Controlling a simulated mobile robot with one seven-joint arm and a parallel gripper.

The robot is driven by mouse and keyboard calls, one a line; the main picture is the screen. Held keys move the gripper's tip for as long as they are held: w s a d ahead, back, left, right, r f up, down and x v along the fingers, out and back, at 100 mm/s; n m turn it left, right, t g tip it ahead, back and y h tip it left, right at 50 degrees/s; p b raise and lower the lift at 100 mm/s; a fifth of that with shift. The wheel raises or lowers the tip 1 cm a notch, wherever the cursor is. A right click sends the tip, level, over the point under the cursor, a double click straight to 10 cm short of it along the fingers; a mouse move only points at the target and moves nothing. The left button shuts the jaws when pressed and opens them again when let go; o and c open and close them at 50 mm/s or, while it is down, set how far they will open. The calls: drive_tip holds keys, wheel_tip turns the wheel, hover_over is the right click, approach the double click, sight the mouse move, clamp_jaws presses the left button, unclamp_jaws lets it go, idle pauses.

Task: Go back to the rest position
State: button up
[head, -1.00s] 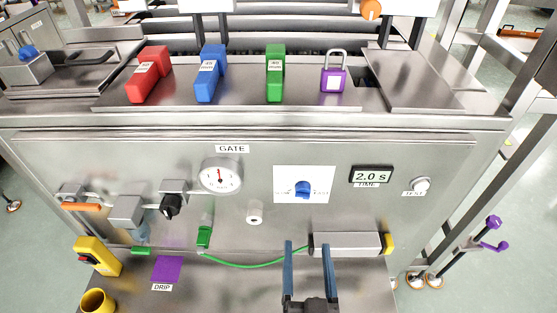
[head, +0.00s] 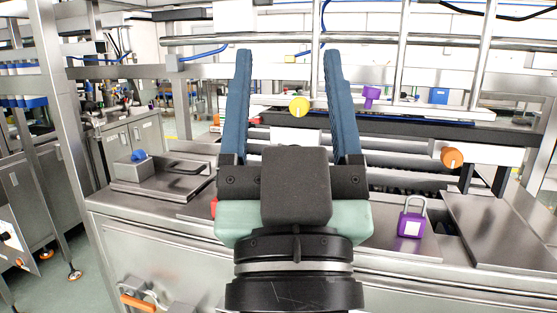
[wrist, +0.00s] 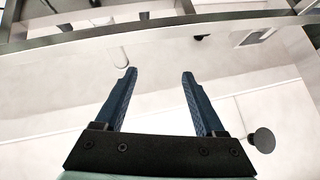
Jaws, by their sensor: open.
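My gripper (head: 288,75) is raised in front of the head camera, its two blue fingers pointing up and wide apart with nothing between them. It also shows in the wrist view (wrist: 157,75), open and empty, against pale ceiling or wall panels. In the head view it stands over the steel machine (head: 405,262) and hides the middle of its top. No object is in contact with the fingers.
A purple padlock (head: 411,222) stands on the machine top right of my gripper. A grey block with a blue knob (head: 139,168) is at the left. Orange (head: 452,157) and yellow (head: 299,106) knobs sit behind. Metal posts and rails rise at the back.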

drive_tip(key=s+r+p, duration=0.1)
drive_tip(key=r+p, duration=0.9)
drive_tip(key=r, duration=0.3)
drive_tip(key=s+r+t+p, duration=0.1)
drive_tip(key=s+r+p, duration=0.1)
drive_tip(key=r+p, duration=0.9)
wheel_tip(320, 180, up, 2)
drive_tip(key=shift+s+a+r, duration=0.1)
drive_tip(key=shift+s+a, duration=0.2)
drive_tip(key=shift+a, duration=0.15)
drive_tip(key=shift+d, duration=0.1)
